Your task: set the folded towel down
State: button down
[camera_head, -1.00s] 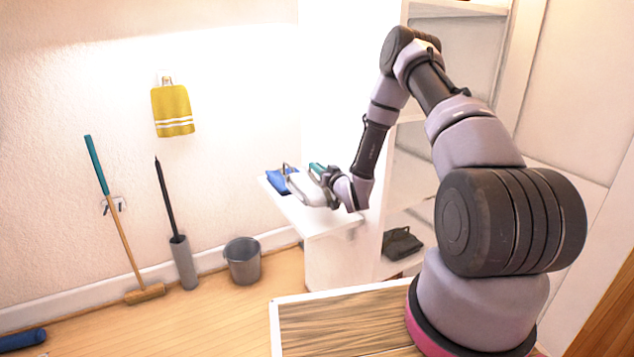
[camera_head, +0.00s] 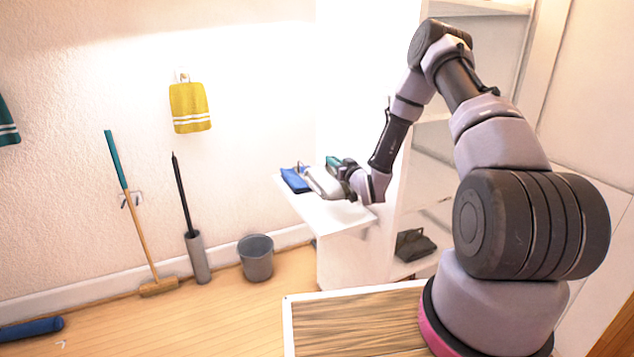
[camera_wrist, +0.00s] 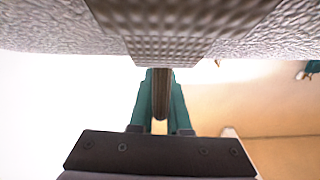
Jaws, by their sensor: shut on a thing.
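A light grey folded towel (camera_head: 322,182) is at my gripper (camera_head: 338,170), over the white shelf top (camera_head: 335,217). In the wrist view its textured grey cloth (camera_wrist: 240,38), with a ribbed band, fills the top. The teal fingers of my gripper (camera_wrist: 160,82) are close together there, shut on a narrow part of the towel. I cannot tell whether the towel's underside touches the shelf top.
A blue folded cloth (camera_head: 295,180) lies just left of the towel. The white shelf unit rises behind my arm, with a dark item (camera_head: 413,245) on a lower shelf. A grey bucket (camera_head: 256,258) and a broom (camera_head: 135,210) stand left. The shelf top's front is clear.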

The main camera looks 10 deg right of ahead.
notch_tip(320, 180, down, 8)
jog(key=shift+f, duration=0.2)
dwell(0.3)
jog(key=c, duration=0.9)
grip_release()
jog(key=shift+f, duration=0.1)
